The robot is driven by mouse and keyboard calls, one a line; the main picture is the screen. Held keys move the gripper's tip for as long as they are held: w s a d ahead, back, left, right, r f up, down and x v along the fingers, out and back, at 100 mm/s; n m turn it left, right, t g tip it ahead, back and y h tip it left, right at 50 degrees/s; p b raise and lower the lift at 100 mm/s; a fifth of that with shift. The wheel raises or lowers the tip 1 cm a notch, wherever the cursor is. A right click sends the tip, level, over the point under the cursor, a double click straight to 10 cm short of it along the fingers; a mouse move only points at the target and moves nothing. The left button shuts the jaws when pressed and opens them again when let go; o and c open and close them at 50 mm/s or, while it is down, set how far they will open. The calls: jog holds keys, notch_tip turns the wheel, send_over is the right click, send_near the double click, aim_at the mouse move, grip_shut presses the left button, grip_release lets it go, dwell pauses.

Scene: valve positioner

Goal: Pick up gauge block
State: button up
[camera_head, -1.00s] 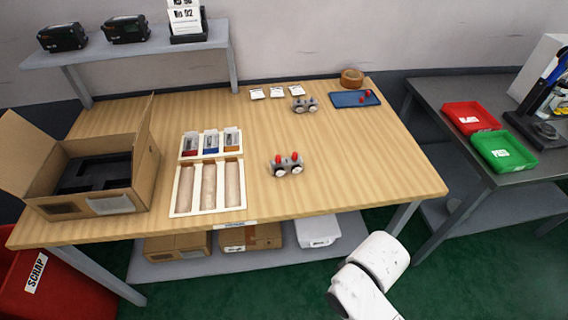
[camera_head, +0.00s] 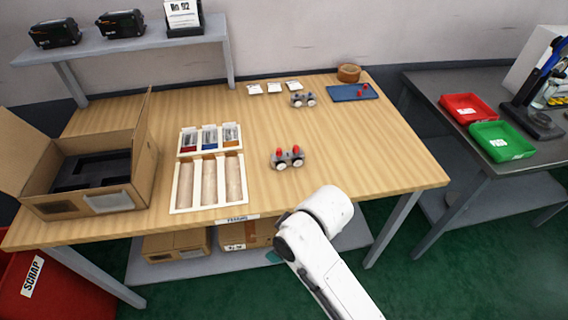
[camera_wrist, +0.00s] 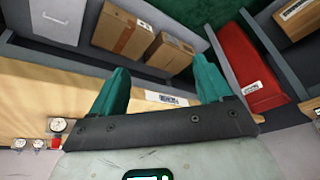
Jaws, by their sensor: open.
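A grey gauge block (camera_head: 288,160) with red caps and white round dials stands on the wooden table, right of the wooden tray. A second, similar grey block (camera_head: 302,100), without visible red caps, stands farther back. I cannot tell which one the task means. Dials and a red cap of a block (camera_wrist: 57,126) show at the lower left of the wrist view, partly cut off. My gripper (camera_wrist: 160,80) is open and empty, its teal fingers wide apart. In the head view my white arm hides most of it; a teal bit shows below the table's front edge.
The wooden tray (camera_head: 174,188) and an open cardboard box (camera_head: 145,165) stand to the left. A blue mat (camera_head: 345,93) lies at the back right. A shelf with boxes (camera_wrist: 123,32) is under the table. The table's right front is clear.

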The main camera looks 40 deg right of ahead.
jog(key=w+d+r+n, duration=0.1)
jog(key=w+d+n, duration=0.1)
jog(key=w, duration=0.3)
jog(key=w+d+r+n, duration=0.2)
jog(key=w, duration=0.3)
jog(key=w+d+r+n+g+y, duration=0.1)
jog(key=w+d, duration=0.1)
jog(key=w, duration=0.2)
jog(key=shift+w+d+r+n, duration=0.15)
jog(key=shift+w+r+n, duration=0.25)
jog(key=w+d+r+n+g, duration=0.1)
jog(key=w+d+r+n, duration=0.15)
jog(key=d, duration=0.45)
jog(key=n+g, duration=0.1)
jog(key=n, duration=0.1)
send_near(288, 155)
jog(key=f, duration=0.1)
jog(key=a+f, duration=0.1)
jog(key=shift+s+a+f+m+h, duration=0.1)
jog(key=shift+s+f+m+h, duration=0.2)
jog(key=shift+f, duration=0.1)
jog(key=shift+w+a+f+p, duration=0.1)
jog(key=shift+w+f, duration=0.1)
jog(key=shift+f, duration=0.75)
jog(key=shift+w+a+f+p, duration=0.15)
jog(key=shift+w+f, duration=0.1)
jog(key=shift+f, duration=0.7)
jog(key=shift+w+a+f+p, duration=0.1)
jog(key=shift+w+f, duration=0.1)
jog(key=shift+f, duration=0.75)
